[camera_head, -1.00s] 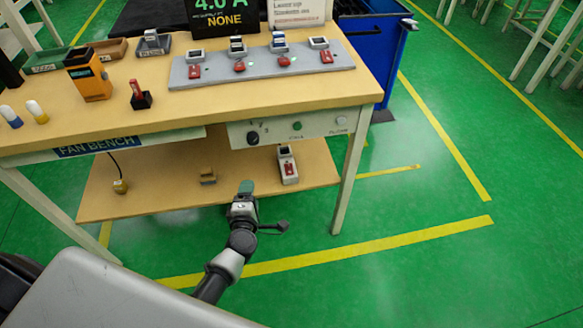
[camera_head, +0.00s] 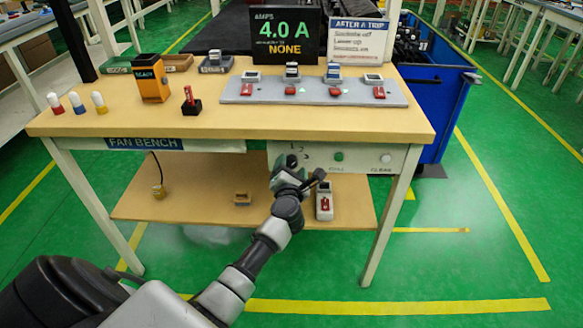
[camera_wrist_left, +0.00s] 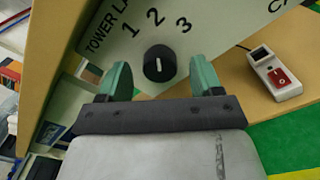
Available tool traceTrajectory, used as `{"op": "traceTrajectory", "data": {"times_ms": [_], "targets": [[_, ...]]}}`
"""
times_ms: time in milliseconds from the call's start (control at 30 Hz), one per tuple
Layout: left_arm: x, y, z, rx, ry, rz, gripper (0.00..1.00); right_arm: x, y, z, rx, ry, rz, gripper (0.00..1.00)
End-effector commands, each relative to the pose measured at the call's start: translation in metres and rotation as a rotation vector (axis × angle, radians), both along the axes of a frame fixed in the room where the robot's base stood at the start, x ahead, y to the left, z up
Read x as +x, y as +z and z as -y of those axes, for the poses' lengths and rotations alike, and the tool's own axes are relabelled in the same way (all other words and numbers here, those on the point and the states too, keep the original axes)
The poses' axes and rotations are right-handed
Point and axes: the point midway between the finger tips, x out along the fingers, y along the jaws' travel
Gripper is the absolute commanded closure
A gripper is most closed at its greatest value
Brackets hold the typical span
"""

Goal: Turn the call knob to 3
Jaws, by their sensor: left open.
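The black knob (camera_wrist_left: 159,63) sits on the cream front panel in the left wrist view, below the printed numbers 1, 2 and 3. Its white line stands roughly upright, toward the 2. Lettering beginning "TOWER LA" runs to its left. In the head view the knob (camera_head: 292,160) shows just beyond my left gripper (camera_head: 286,170). In the left wrist view my left gripper (camera_wrist_left: 161,78) is open, with one green fingertip on each side of the knob and a clear gap to it. My right gripper is not in view.
The panel (camera_head: 352,147) also carries a green button (camera_head: 339,156) and a white button (camera_head: 386,158). A white box with a red switch (camera_head: 324,203) stands on the lower shelf. The bench top (camera_head: 330,122) overhangs the panel. A display (camera_head: 286,37) reads 4.0 A and NONE.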

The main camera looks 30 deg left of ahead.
Motion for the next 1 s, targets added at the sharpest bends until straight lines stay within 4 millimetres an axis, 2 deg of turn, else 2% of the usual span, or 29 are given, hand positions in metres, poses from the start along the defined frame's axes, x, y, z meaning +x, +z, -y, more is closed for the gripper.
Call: {"op": "traceTrajectory", "data": {"times_ms": [133, 433, 767, 1000], "targets": [[0.0096, -0.0005, -0.0059, 0.001, 0.0, -0.001, 0.34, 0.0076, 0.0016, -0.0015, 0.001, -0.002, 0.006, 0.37], [0.0115, -0.0002, -0.0071, 0.001, 0.0, -0.001, 0.34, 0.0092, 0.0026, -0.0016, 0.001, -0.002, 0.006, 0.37], [0.0112, -0.0004, -0.0069, 0.001, -0.001, -0.001, 0.83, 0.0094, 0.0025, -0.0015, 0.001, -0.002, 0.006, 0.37], [0.0112, 0.0005, -0.0067, 0.015, 0.0, -0.011, 0.84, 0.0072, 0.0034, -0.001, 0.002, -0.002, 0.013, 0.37]]}}
